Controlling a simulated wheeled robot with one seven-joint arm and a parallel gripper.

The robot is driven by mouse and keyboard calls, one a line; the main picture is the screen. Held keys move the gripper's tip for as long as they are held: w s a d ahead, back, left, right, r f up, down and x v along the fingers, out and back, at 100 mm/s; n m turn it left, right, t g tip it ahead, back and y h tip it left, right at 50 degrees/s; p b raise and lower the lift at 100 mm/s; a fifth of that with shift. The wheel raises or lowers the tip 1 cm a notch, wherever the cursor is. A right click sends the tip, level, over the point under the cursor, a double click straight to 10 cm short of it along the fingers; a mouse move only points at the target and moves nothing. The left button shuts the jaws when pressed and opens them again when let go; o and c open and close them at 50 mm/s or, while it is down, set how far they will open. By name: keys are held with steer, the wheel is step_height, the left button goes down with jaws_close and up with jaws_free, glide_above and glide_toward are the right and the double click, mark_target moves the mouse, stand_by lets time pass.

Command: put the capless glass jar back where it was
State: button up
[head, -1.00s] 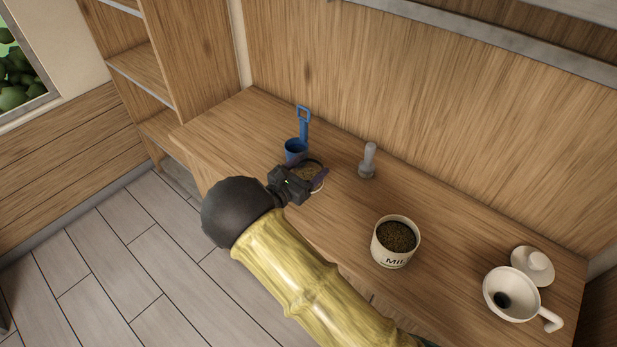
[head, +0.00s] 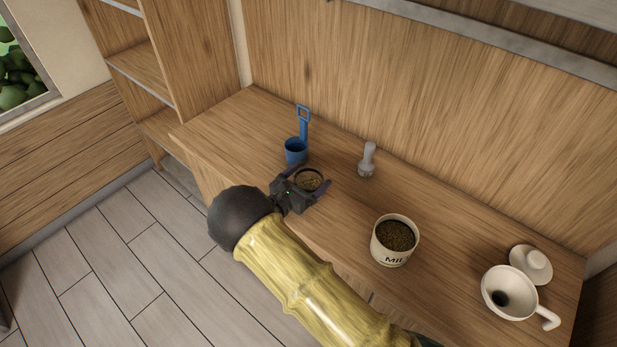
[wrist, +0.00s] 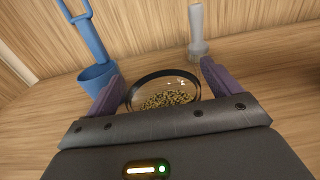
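The capless glass jar (head: 309,181) has a dark round rim and yellowish-brown grainy contents. In the wrist view the jar (wrist: 165,98) fills the space between the purple fingers of my gripper (wrist: 163,88), one on each side. My gripper appears shut on it. Its lower part is hidden behind the gripper body, so I cannot tell whether its base touches the counter.
A blue cup with a tall handle (head: 296,151) stands just behind the jar. A grey stopper-like piece (head: 367,160) stands to its right. A cream pot (head: 392,256) of dark grains, a white handled cup (head: 515,307) and a knobbed white lid (head: 530,277) are farther right.

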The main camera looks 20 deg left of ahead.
steer(key=shift+r, duration=0.15)
steer(key=b+v, duration=0.2)
steer(key=v, duration=1)
steer(key=shift+b, duration=0.35)
